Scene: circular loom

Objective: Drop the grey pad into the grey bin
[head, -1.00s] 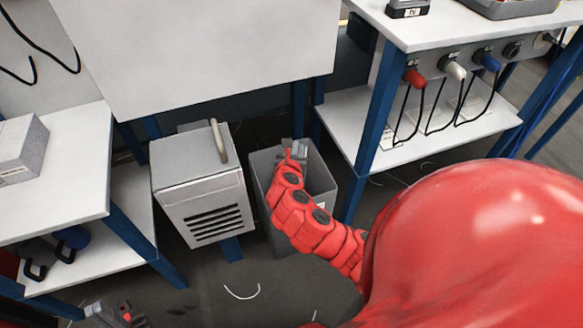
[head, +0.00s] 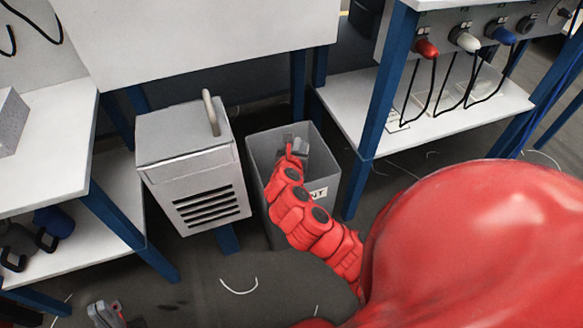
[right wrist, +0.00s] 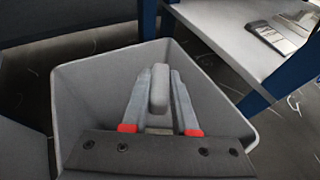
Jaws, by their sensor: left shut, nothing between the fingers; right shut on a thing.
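The grey bin (head: 265,152) stands on the floor between a grey vented box and a shelf table. My right gripper (head: 297,148) is over the bin's open mouth. In the right wrist view, the right gripper (right wrist: 158,82) is shut on the grey pad (right wrist: 159,90), a rounded grey block between its fingers. The bin's walls (right wrist: 218,100) surround the pad in that view. I cannot tell how deep the pad is. In the head view the pad cannot be made out. My left gripper (head: 105,314) is shut and empty at the bottom left.
The vented box (head: 190,165) with an upright handle stands just left of the bin. A shelf table (head: 425,105) with blue legs and hanging cables is at the right. Another table (head: 45,140) is at the left. A pale curved strand (head: 239,287) lies on the floor.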

